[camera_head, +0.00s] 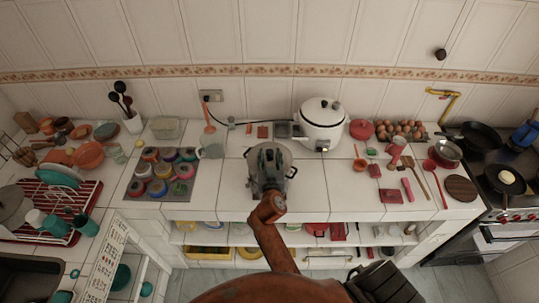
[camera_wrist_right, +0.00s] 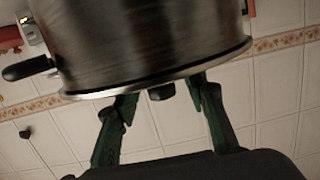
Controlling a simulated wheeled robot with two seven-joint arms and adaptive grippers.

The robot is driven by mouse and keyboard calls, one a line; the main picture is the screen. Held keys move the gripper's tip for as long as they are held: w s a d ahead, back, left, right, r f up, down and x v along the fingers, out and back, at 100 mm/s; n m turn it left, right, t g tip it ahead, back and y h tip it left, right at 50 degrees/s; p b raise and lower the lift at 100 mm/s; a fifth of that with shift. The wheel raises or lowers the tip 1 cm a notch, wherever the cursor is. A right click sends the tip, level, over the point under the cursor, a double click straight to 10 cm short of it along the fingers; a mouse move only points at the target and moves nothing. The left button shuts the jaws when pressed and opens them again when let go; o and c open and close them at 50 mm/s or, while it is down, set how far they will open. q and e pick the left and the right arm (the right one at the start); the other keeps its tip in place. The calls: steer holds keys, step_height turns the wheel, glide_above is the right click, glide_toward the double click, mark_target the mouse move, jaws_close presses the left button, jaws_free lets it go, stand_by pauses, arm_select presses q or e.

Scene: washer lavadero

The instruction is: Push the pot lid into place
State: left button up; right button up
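A metal pot (camera_head: 289,160) stands at the middle of the counter, largely hidden under my right gripper (camera_head: 268,158). In the right wrist view, which is upside down, the shiny pot body (camera_wrist_right: 150,45) fills the top, with a dark side handle at left. The pot lid's edge (camera_wrist_right: 165,88) runs along the pot's rim, and its small dark knob (camera_wrist_right: 161,92) shows between the fingers. My right gripper (camera_wrist_right: 163,98) has its green fingers apart, one on each side of the knob, with the tips close to the lid. I cannot tell if they touch. My left gripper is not in view.
A white rice cooker (camera_head: 323,128) stands just behind and right of the pot. A grey mug (camera_head: 211,147) and a tray of colored jars (camera_head: 160,178) are to the left. Utensils and a red-handled cluster lie to the right. Bare white tiles surround the pot's front.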

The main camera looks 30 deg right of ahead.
steer(key=shift+v, duration=2.5)
steer(key=shift+a+f, duration=0.1)
steer(key=shift+a, duration=0.05)
steer(key=s+a+r, duration=0.2)
steer(key=s, duration=0.4)
steer(key=shift+r+n, duration=0.3)
steer(key=shift+r, duration=0.05)
steer(key=shift+m, duration=0.4)
steer(key=x, duration=0.2)
steer(key=f+x, duration=0.1)
steer(key=x, duration=0.2)
steer(key=a+x, duration=0.1)
steer(key=x, duration=0.2)
steer(key=shift+w+f, duration=0.2)
steer(key=shift+x, duration=1)
steer(key=shift+r, duration=0.1)
